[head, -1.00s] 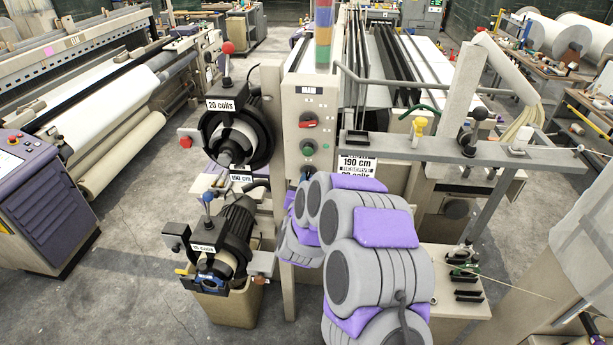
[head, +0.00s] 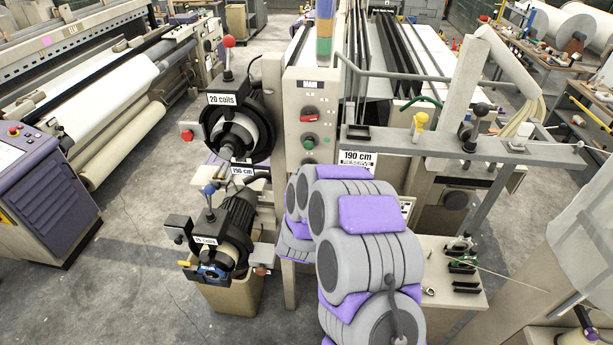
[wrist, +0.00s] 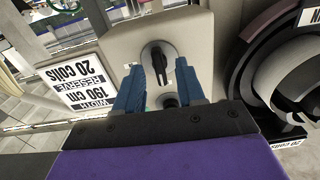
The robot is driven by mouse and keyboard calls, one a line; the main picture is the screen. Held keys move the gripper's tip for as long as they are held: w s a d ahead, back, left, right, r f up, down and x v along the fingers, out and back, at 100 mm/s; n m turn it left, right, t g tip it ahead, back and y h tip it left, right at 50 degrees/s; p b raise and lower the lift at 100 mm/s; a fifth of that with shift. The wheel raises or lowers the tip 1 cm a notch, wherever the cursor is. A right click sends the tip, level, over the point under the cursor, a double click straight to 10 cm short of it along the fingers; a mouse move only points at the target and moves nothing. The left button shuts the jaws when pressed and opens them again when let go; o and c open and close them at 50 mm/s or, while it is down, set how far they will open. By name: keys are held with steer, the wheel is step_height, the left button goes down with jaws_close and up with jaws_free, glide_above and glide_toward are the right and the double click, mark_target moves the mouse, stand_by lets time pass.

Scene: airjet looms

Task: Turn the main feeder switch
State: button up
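A beige control panel (head: 297,117) stands mid-picture in the head view. It carries a red-handled rotary switch (head: 310,115) and a dark round control with green (head: 309,142) below it. The panel also shows in the wrist view (wrist: 205,30), seen upside down. There a black-handled rotary switch (wrist: 158,58) lies just beyond and between my blue fingertips, and another dark knob (wrist: 169,100) shows below it. I cannot tell which is the main feeder switch. My gripper (wrist: 160,85) is open and empty, facing the panel. In the head view my arm hides the gripper.
Feeder units labelled 20 coils (head: 238,125) and 15 coils (head: 228,232) stick out left of the panel. A grey rail (head: 450,150) crosses at right, with a 190 cm reserve label (head: 358,160) beneath. Open floor (head: 140,260) lies at left.

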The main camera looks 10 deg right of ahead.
steer(key=v, duration=0.5)
steer(key=shift+b, duration=0.3)
steer(key=shift+s, duration=0.1)
